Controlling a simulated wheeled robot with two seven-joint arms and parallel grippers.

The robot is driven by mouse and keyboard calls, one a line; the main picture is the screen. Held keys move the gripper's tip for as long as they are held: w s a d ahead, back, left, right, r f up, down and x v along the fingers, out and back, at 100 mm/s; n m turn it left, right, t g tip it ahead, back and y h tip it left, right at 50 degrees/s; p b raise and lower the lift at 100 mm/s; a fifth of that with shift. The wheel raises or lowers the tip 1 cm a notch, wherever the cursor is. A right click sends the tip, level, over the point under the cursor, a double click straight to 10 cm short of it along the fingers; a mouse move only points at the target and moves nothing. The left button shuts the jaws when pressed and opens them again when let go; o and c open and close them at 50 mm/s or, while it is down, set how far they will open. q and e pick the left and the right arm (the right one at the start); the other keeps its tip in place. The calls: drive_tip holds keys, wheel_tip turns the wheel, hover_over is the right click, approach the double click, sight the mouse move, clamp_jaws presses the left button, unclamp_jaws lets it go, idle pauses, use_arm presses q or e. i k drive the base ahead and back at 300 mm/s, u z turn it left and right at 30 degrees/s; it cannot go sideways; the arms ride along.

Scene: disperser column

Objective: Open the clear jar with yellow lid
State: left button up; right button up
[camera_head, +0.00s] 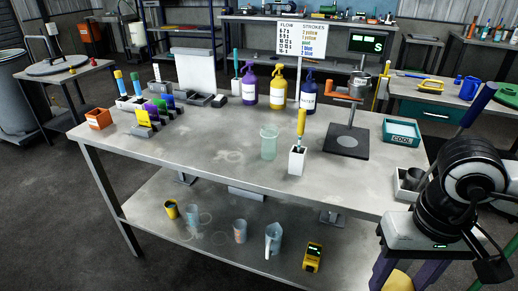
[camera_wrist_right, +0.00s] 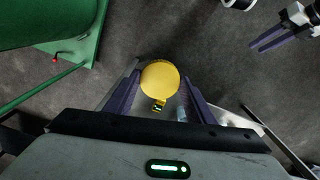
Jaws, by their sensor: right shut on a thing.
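My right gripper (camera_head: 400,274) is at the bottom right of the head view, beyond the table's right front corner, with its purple fingers pointing down. A round yellow lid (camera_head: 398,284) shows between them at the frame's edge. In the right wrist view, the yellow lid (camera_wrist_right: 160,79) sits between the two fingers of this gripper (camera_wrist_right: 160,86), which is shut on it. The clear jar body is hidden, and I cannot tell if the lid is still on it. Another gripper with purple fingers, my left one (camera_wrist_right: 269,38), shows at the wrist view's upper right; its opening is unclear.
The metal table (camera_head: 200,165) holds a clear green beaker (camera_head: 269,142), a white holder (camera_head: 297,160) with a yellow-handled tool, pump bottles and an orange box (camera_head: 98,118). Cups and a yellow device (camera_head: 312,257) are on the lower shelf. The table's front middle is clear.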

sight(270, 134)
drive_tip(key=z, duration=0.1)
drive_tip(key=k, duration=0.25)
drive_tip(key=u, duration=0.7)
drive_tip(key=i, duration=1.45)
